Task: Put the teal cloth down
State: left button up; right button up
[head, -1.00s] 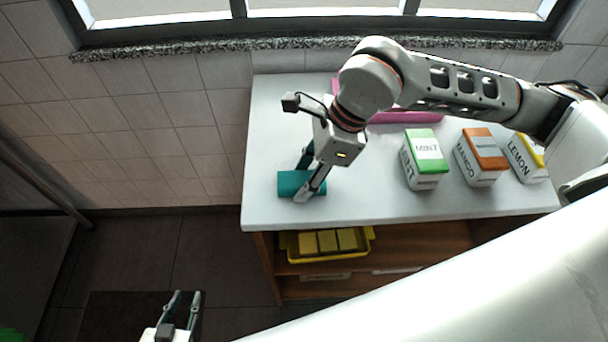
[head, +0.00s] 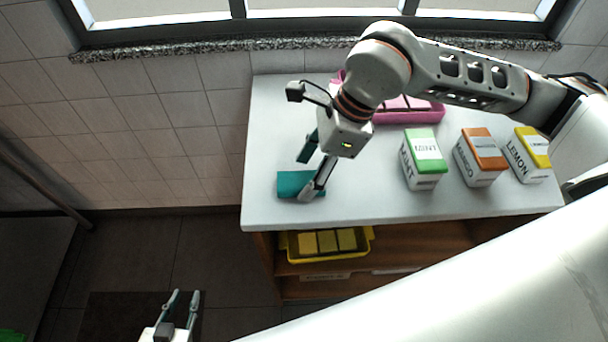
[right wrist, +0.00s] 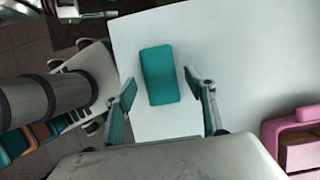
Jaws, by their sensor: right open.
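The teal cloth (head: 292,184), a small folded block, lies flat on the white counter near its front left corner. It also shows whole in the right wrist view (right wrist: 160,75), with bare counter around it. My right gripper (head: 305,177) is open just above and beside the cloth. In the right wrist view its fingers (right wrist: 168,95) stand spread on either side of the cloth's near end, apart from it. My left gripper (head: 183,298) is at the bottom left over the floor, its fingers apart with nothing between them.
A pink tray (head: 425,115) stands at the back of the white counter (head: 375,200). Mint (head: 424,165), orange-topped (head: 481,160) and lemon (head: 532,160) boxes stand to the right. A yellow tray (head: 325,258) with yellow blocks sits on the shelf below.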

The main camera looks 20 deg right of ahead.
jog(key=v, duration=0.9)
jog(key=shift+d+r, duration=0.2)
jog(key=shift+r, duration=0.15)
